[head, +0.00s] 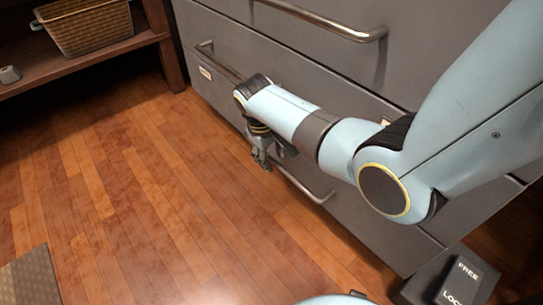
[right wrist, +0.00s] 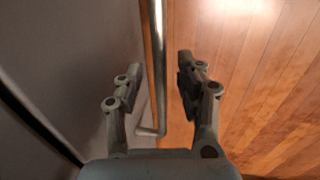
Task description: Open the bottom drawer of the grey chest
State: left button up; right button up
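The grey chest (head: 225,40) stands across the upper right of the head view, with several drawers and metal bar handles. The bottom drawer (head: 365,222) is at floor level, and its bar handle (head: 318,192) shows partly behind my right gripper. My right gripper (head: 264,164) is low in front of this drawer, near the left part of the handle. In the right wrist view the gripper (right wrist: 158,85) is open, with the handle bar (right wrist: 158,60) running between its fingers, apart from both. The drawer front is left of the bar. My left gripper is not in view.
A wooden shelf (head: 80,62) with a wicker basket (head: 88,28) stands at the upper left. The wooden floor (head: 130,190) in front of the chest is clear. A dark box marked FREE and LOCK (head: 466,280) is at the lower right.

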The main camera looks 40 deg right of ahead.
grip_shut()
dwell(0.6)
